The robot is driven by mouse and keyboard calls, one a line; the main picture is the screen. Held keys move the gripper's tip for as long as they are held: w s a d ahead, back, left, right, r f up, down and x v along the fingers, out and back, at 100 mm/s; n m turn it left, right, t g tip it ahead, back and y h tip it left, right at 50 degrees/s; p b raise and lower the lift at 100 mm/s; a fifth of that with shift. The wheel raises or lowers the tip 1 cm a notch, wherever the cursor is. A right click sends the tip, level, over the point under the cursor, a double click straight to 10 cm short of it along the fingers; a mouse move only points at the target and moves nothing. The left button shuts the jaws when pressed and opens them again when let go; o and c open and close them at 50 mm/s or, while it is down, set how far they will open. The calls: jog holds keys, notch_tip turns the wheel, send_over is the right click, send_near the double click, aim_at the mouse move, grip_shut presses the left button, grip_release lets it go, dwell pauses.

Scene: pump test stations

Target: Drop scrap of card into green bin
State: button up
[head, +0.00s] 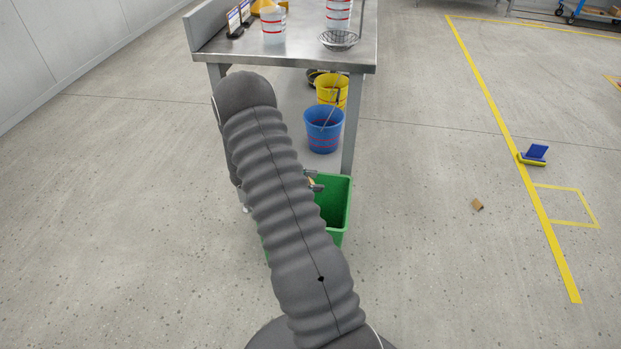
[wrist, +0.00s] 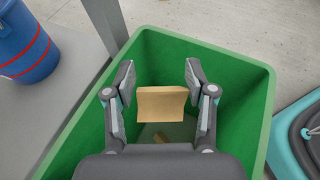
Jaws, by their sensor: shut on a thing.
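My gripper (wrist: 160,82) is shut on a tan scrap of card (wrist: 162,103), which sits between its two fingers. The gripper and card are over the open mouth of the green bin (wrist: 256,90). Below the card, part of the bin's floor shows, with a small brownish patch I cannot make out. In the head view the green bin (head: 338,212) stands beside the steel table, partly hidden by my arm. My gripper (head: 315,181) shows only in part there, above the bin's rim.
A blue bucket (head: 323,130) and a yellow bucket (head: 332,91) stand beneath the steel table (head: 300,58). Another brown scrap (head: 477,204) lies on the open floor at right. A blue and yellow item (head: 534,155) lies by the yellow floor line.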

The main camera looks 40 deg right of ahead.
jog(key=shift+f+b, duration=0.75)
jog(key=shift+f, duration=1)
jog(key=o, duration=0.8)
jog(key=v, duration=1.2)
